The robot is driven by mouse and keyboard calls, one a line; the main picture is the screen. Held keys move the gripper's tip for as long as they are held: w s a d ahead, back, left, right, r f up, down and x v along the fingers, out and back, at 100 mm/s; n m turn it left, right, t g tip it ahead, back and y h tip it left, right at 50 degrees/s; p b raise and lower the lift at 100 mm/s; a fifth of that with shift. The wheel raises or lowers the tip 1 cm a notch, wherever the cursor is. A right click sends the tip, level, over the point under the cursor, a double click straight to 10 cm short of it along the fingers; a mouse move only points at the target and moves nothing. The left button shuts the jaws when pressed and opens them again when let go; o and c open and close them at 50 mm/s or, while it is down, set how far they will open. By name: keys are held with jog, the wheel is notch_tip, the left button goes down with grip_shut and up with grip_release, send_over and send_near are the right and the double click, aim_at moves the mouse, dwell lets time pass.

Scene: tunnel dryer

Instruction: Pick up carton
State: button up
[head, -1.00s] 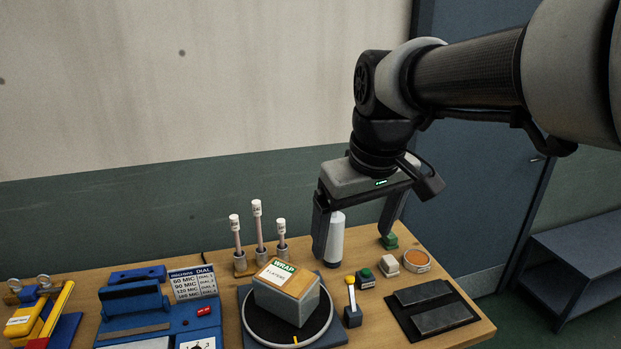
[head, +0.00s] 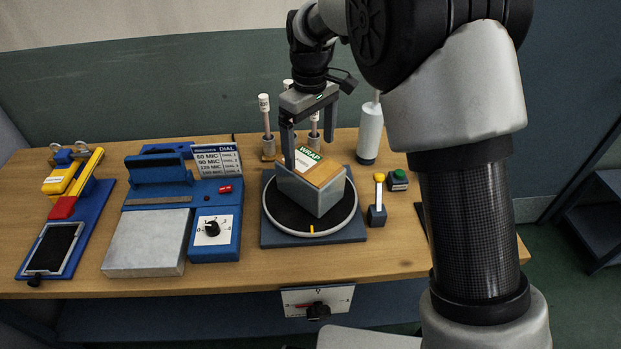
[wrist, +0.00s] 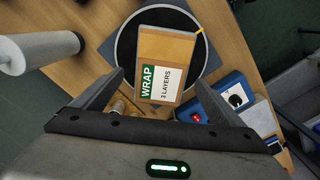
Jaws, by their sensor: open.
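The carton (head: 314,190) is a grey box with a tan top and a green-and-white "WRAP 3 LAYERS" label. It sits on a round black turntable (head: 276,210) on a blue-grey base. In the wrist view the carton (wrist: 176,48) lies ahead of my fingers, its label side nearest. My gripper (head: 310,150) is open and empty, fingers pointing down, over the far side of the carton in the head view. In the wrist view my gripper (wrist: 152,88) has its fingers spread on either side of the label end. Whether they touch the carton cannot be told.
A white cylinder (head: 369,135) stands right behind the carton, and capped rods (head: 265,118) stand behind it. A yellow-knobbed lever (head: 378,200) and green button (head: 398,178) are to the right. A blue dial unit (head: 214,235) is left.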

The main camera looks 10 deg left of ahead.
aim_at(310, 162)
notch_tip(310, 162, down, 5)
jog(key=shift+s+f, duration=0.15)
jog(key=shift+f, duration=2.45)
jog(key=shift+r, duration=0.1)
jog(key=c, duration=2)
